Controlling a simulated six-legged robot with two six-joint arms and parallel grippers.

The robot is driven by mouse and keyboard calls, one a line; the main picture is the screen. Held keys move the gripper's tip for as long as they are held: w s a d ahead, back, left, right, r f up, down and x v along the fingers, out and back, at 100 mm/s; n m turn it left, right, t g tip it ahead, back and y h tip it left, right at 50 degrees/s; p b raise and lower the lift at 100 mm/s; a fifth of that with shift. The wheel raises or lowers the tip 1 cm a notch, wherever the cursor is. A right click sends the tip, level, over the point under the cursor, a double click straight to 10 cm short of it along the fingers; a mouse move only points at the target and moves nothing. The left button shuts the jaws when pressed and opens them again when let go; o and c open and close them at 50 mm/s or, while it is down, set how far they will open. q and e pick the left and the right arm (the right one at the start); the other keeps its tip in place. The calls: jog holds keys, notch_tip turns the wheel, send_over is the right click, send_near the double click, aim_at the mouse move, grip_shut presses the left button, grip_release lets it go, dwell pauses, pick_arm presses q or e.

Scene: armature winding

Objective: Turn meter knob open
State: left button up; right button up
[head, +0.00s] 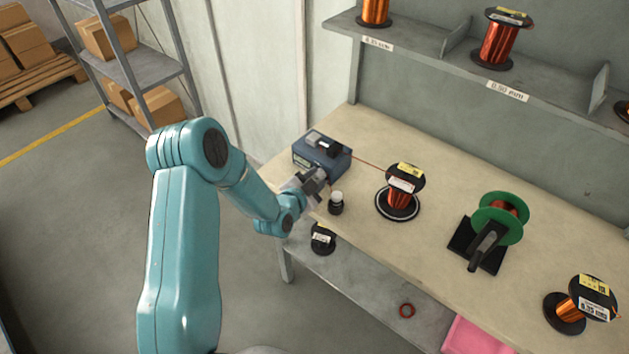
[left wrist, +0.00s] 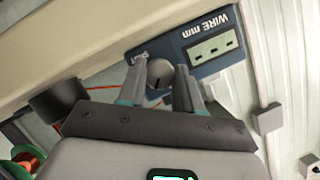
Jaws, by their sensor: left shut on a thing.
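The blue wire meter (head: 322,153) stands at the far left end of the workbench. In the left wrist view the meter (left wrist: 205,30) shows "WIRE mm" lettering and a display with dashes. Its grey round knob (left wrist: 160,70) sits on the front face, with a dark mark on it. My left gripper (head: 318,177) is at the front of the meter. In the left wrist view my left gripper (left wrist: 159,82) has a finger on each side of the knob and is shut on it. My right gripper is in neither view.
A small black bottle (head: 336,204) stands close beside my left gripper. A copper wire spool (head: 400,190) stands to the right, with a red wire running to the meter. A green winder (head: 497,215) is farther right. Shelves (head: 470,65) with spools hang behind the workbench (head: 440,180).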

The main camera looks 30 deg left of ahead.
pick_arm(q)
jog(key=n+b, duration=0.1)
jog(key=n+h+b, duration=0.1)
jog(key=b, duration=0.1)
jog(key=shift+a+f, duration=0.1)
jog(key=shift+f, duration=0.2)
jog(key=shift+r+n+h+b, duration=0.1)
jog(key=shift+n+h+b, duration=0.4)
jog(key=shift+n+h, duration=0.15)
jog(key=shift+n+g+h, duration=0.3)
jog(key=shift+n+h, duration=0.05)
jog(key=shift+n, duration=0.3)
jog(key=shift+a+r+n+h, duration=0.1)
jog(key=shift+n+h, duration=0.4)
jog(key=shift+n, duration=0.2)
jog(key=shift+n+h, duration=0.3)
jog(key=shift+n, duration=0.3)
jog(key=n+h+p, duration=0.1)
jog(key=n+h, duration=0.1)
jog(key=n, duration=0.1)
jog(key=shift+p, duration=0.4)
jog(key=o, duration=0.7)
jog(key=shift+n, duration=0.3)
